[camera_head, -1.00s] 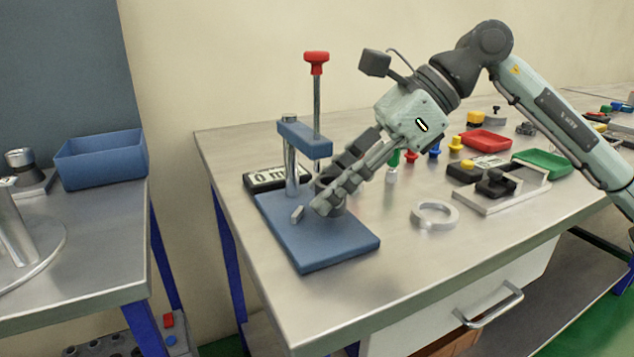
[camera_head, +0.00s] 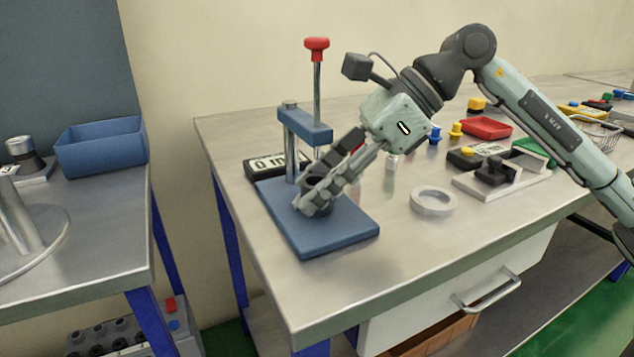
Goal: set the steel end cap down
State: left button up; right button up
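My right gripper (camera_head: 312,205) reaches down from the upper right over the blue base plate (camera_head: 340,238) of a small press. Its fingers are around a dark grey round piece (camera_head: 321,200), which looks like the steel end cap. The fingers hide most of this piece, and I cannot tell whether its underside touches the plate. The press has a steel column, a blue crossarm (camera_head: 306,126) and a rod with a red knob (camera_head: 316,44) above the fingers. My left gripper is not in view.
A light grey ring (camera_head: 433,201) lies on the bench right of the press. A display (camera_head: 272,166) stands behind the press. A fixture (camera_head: 500,182), a red tray (camera_head: 486,128) and small coloured parts lie farther right. A blue bin (camera_head: 101,148) is on the left bench. The front bench area is clear.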

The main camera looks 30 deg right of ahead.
jog(key=shift+o, duration=0.9)
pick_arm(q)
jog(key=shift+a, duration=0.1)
pick_arm(e)
jog(key=shift+r, duration=0.1)
jog(key=shift+v, duration=0.8)
pick_arm(q)
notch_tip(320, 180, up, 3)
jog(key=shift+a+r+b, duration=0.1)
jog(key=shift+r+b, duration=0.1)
jog(key=shift+b, duration=0.6)
pick_arm(e)
jog(key=v, duration=1)
jog(key=shift+d+r, duration=0.2)
jog(key=shift+r, duration=0.05)
